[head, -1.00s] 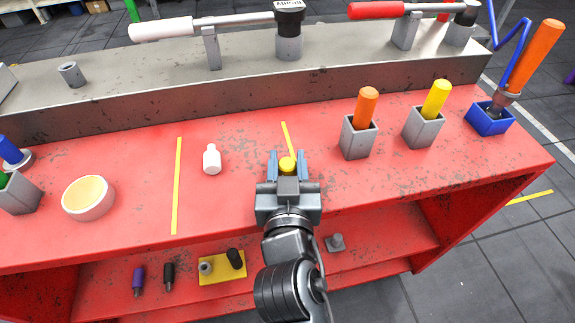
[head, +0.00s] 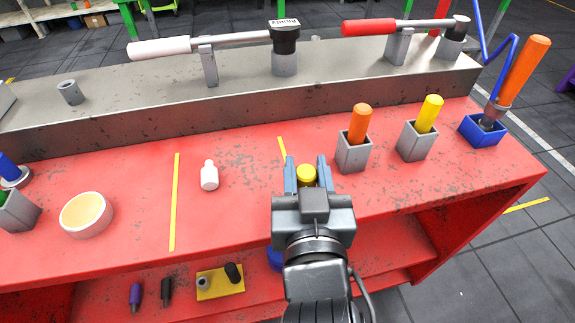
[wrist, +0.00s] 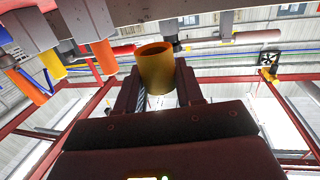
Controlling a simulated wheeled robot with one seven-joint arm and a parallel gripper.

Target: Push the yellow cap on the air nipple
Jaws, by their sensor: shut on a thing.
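The yellow cap (head: 306,175) is between the two blue fingers of my gripper (head: 306,166), which is shut on it, over the red bench near its middle. The wrist view also shows the cap (wrist: 156,70) as a short yellow cylinder clasped between the dark fingertips. I cannot make out the air nipple for certain in either view. A short grey hollow stub (head: 70,92) stands on the left of the grey metal beam, apart from my gripper.
The grey beam (head: 130,112) runs behind the red bench (head: 235,215). Orange (head: 360,124) and yellow (head: 429,113) handles stand in holders to the right. A white bottle (head: 209,177) and round bowl (head: 86,213) stand left. Bare bench lies between bottle and gripper.

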